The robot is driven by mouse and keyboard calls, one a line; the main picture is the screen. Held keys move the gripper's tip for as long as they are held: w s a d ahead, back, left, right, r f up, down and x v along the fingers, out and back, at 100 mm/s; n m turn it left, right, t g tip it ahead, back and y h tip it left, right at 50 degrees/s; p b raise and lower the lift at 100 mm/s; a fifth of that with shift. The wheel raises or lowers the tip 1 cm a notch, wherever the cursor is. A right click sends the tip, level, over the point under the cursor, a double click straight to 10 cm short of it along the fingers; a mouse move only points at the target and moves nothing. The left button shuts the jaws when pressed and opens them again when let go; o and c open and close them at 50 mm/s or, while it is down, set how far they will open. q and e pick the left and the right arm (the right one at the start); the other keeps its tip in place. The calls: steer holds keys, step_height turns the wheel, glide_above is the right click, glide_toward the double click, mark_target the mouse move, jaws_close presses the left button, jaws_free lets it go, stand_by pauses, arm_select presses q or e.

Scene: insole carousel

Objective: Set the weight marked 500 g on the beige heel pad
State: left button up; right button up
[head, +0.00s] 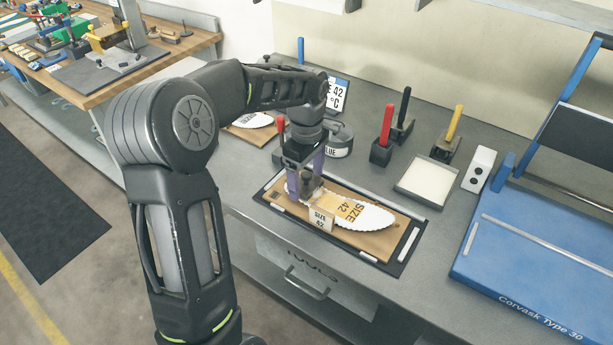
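My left gripper (305,182) points down over the heel end of a white insole (368,217) with an orange "SIZE 42" marking. The insole lies on a brown board in a black-edged tray (413,245). A small dark piece with a knob (308,183) shows between the purple fingers; no 500 g mark is readable on it. I cannot tell whether the fingers grip it or stand apart from it. The beige heel pad (294,188) is mostly hidden by the gripper. My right gripper is not in view.
Handled blocks in red (382,148), black (401,125) and yellow (449,140) stand behind the tray. A shallow white-filled tray (425,182) and a white box (479,169) are at right, before a blue machine (530,262). A dark tin (340,143) stands behind my gripper.

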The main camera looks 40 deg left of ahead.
mark_target(307, 174)
arm_select(q)
steer(key=shift+o, duration=0.9)
steer(key=shift+r+p, duration=0.4)
steer(key=shift+r, duration=0.45)
step_height(307, 174, up, 8)
steer(key=shift+r, duration=0.2)
step_height(307, 174, up, 3)
steer(key=shift+f+p, duration=0.1)
steer(key=shift+p, duration=0.55)
